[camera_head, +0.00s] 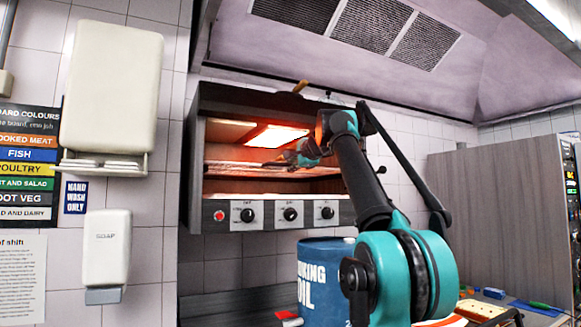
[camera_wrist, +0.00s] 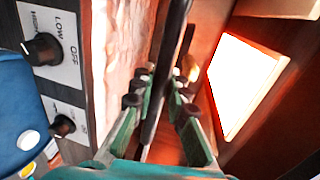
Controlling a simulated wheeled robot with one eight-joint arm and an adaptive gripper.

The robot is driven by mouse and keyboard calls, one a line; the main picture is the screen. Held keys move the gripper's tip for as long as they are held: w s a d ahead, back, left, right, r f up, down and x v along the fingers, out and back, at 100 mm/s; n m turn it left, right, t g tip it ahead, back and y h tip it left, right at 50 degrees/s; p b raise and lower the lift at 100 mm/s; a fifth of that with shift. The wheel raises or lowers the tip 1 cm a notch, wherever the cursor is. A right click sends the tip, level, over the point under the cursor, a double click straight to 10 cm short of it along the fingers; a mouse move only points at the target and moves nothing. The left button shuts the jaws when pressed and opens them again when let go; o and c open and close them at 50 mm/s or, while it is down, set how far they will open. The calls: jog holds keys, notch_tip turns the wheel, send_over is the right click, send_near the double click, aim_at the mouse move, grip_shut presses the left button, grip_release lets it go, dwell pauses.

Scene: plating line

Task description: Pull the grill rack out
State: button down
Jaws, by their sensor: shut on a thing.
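The grill rack (camera_head: 232,168) sits inside the wall-mounted grill, below a glowing heating panel. My gripper (camera_head: 282,160) reaches into the right side of the grill opening at the rack's level. In the wrist view my gripper (camera_wrist: 160,84) has its teal fingers on either side of a dark bar of the grill rack (camera_wrist: 173,45), and it is shut on that bar. The arm and gripper hide the right end of the rack in the head view.
The grill's control panel (camera_head: 270,214) with knobs runs below the opening. A blue oil drum (camera_head: 318,270) stands beneath, beside my arm. An extractor hood (camera_head: 420,80) hangs above. A soap dispenser (camera_head: 106,250) is on the left wall.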

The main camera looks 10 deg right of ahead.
dwell(0.5)
jog(key=f+v, duration=0.2)
jog(key=v, duration=0.9)
jog(key=s+f+v, duration=0.1)
jog(key=f+v, duration=0.2)
jog(key=v, duration=0.9)
jog(key=shift+d, duration=0.2)
jog(key=c, duration=1.5)
grip_release()
jog(key=shift+s, duration=0.1)
jog(key=shift+v, duration=6)
